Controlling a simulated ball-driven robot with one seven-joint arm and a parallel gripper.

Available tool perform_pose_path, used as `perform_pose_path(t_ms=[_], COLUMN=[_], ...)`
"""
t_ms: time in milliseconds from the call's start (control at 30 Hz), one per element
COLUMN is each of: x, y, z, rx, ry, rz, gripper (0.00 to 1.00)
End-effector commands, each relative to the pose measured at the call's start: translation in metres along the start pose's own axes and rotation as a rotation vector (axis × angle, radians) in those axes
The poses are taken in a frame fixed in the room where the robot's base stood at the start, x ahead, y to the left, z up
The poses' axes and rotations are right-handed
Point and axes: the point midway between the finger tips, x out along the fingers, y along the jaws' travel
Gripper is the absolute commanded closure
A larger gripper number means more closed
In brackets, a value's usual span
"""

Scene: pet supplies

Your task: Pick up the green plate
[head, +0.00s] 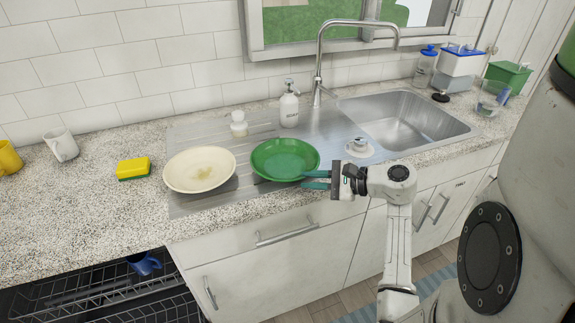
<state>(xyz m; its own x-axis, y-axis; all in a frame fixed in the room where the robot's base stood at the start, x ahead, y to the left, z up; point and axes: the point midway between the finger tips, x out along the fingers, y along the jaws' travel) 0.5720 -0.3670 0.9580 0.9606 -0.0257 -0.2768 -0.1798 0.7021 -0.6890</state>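The green plate (284,158) is a shallow round dish lying on the metal drainboard left of the sink. My gripper (314,180) is at the plate's lower right edge, with its two teal fingers pointing left. The fingers show a gap between them, so it looks open. One finger lies close to the plate's rim; I cannot tell whether it touches or whether the rim is between the fingers.
A cream plate (200,169) sits close on the left, with a yellow sponge (133,168) beyond it. A white soap bottle (289,109) and the tap (318,70) stand behind. The sink basin (405,120) is right. An open dishwasher rack (95,295) is below left.

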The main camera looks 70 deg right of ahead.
Motion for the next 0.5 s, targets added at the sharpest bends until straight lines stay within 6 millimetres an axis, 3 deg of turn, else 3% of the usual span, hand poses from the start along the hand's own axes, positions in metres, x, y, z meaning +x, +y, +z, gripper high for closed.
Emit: perform_pose_path(t_ms=[133, 500], x=[0.022, 0.058], y=[-0.001, -0.001], z=[0.002, 0.002], rx=[0.001, 0.002], ry=[-0.002, -0.002], rz=[0.003, 0.004], gripper=[0.82, 0.82])
